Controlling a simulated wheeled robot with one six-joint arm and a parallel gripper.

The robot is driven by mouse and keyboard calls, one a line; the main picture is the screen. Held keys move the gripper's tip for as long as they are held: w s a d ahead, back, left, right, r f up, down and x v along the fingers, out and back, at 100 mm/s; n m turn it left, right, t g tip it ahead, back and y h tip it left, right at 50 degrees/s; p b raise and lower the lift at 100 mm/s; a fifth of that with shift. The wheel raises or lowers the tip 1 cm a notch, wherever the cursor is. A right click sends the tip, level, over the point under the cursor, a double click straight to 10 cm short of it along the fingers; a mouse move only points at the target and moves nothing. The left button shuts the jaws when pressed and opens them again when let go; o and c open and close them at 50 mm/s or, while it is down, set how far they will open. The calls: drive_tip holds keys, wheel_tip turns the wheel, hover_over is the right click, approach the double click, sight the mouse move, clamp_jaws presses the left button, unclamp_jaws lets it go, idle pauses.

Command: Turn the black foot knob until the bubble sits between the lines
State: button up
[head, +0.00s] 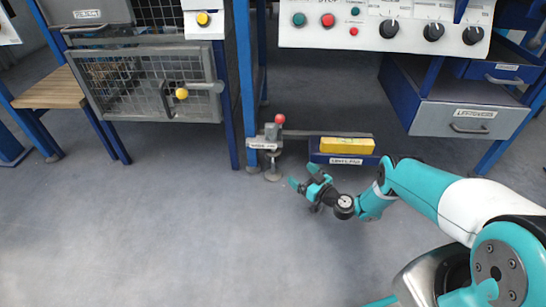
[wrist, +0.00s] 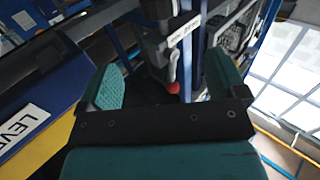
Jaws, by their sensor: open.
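A yellow spirit level (head: 347,145) lies on a blue block (head: 314,154) with a white label under the machine. Its bubble and lines are too small to read. To its left is a grey fixture (head: 271,132) with a red ball on top and a foot (head: 272,176) on the floor. I cannot clearly make out the black knob on it. My gripper (head: 305,176) is open and empty, right of the foot and in front of the block. In the wrist view, the open fingers (wrist: 166,80) have the red ball (wrist: 173,88) in sight beyond them.
A blue post (head: 246,90) stands just left of the fixture. A mesh cage door (head: 145,85) with a yellow ball handle is at upper left. A control panel (head: 385,25) and a labelled drawer (head: 467,125) are at upper right. The floor in front is clear.

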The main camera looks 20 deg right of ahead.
sight(267, 150)
drive_tip(key=b+x, duration=0.9)
drive_tip(key=x, duration=0.5)
drive_tip(key=shift+w+a+f+b, duration=0.15)
drive_tip(key=shift+w+a+b, duration=0.1)
drive_tip(key=shift+b, duration=0.15)
drive_tip(key=shift+w+a, duration=0.1)
drive_tip(key=shift+w, duration=0.25)
drive_tip(key=c, duration=0.9)
drive_tip(key=shift+f+n+g+y+b, duration=0.1)
drive_tip(key=shift+n+g+y+b, duration=0.35)
drive_tip(key=shift+y+b, duration=0.4)
drive_tip(key=shift+w+f+n+g+y+b, duration=0.1)
drive_tip(key=shift+n+g+y+b, duration=0.25)
drive_tip(key=shift+b, duration=0.45)
drive_tip(key=shift+n+g+y+b, duration=0.4)
drive_tip(key=shift+n+y+b, duration=0.2)
drive_tip(key=shift+b, duration=0.05)
drive_tip(key=shift+r, duration=0.3)
